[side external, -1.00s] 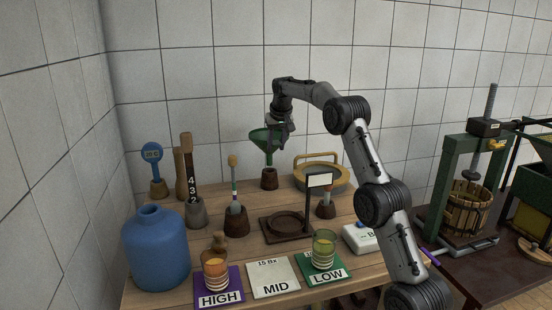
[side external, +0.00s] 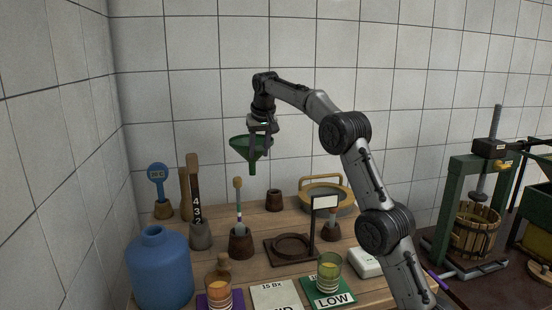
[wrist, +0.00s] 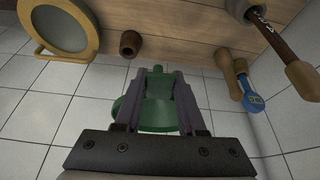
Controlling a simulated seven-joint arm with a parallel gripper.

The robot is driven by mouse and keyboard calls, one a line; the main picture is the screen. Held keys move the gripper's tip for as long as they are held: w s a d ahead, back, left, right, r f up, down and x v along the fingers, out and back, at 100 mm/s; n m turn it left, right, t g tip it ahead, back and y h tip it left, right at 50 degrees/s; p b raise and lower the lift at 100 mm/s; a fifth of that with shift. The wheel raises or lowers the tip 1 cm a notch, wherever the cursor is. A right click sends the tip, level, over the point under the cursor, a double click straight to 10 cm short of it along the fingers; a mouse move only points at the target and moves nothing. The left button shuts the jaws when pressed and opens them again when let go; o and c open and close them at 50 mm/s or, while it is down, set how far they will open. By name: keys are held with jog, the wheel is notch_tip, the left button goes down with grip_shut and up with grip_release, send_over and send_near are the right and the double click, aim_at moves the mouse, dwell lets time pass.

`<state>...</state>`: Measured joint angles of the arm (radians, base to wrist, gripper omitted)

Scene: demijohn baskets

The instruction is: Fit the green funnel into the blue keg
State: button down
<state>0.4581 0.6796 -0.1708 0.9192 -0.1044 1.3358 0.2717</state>
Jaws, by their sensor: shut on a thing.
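The green funnel (side external: 246,150) hangs in the air above the back of the table, wide cone up and spout down. My gripper (side external: 261,143) is shut on it at one side of the cone. In the wrist view the funnel (wrist: 158,100) sits between the two fingers (wrist: 158,118). The blue keg (side external: 160,270) stands at the front left of the table, upright, with an open neck at its top. The funnel is well above the keg, behind it and to its right. The keg is not in the wrist view.
The empty brown holder (side external: 274,201) stands below the funnel. A numbered stick in a cup (side external: 200,235), a brush in a brown pot (side external: 240,243) and a blue gauge (side external: 158,178) stand near the keg. A bottle (side external: 218,284) is close to its right side.

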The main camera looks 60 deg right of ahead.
jog(key=s+a+r+n+y, duration=0.1)
jog(key=a+r+n, duration=0.1)
jog(key=a, duration=1)
jog(key=s+a+r+n+t+y, duration=0.1)
jog(key=s+a+r+n, duration=0.1)
jog(key=a, duration=1)
jog(key=s+a+r+n+y, duration=0.1)
jog(key=a+r+n, duration=0.3)
jog(key=a, duration=0.8)
jog(key=shift+s+a+r, duration=0.3)
jog(key=shift+s+r, duration=0.05)
jog(key=shift+r, duration=0.55)
notch_tip(320, 180, down, 7)
jog(key=shift+f, duration=2.75)
jog(key=shift+r, duration=0.3)
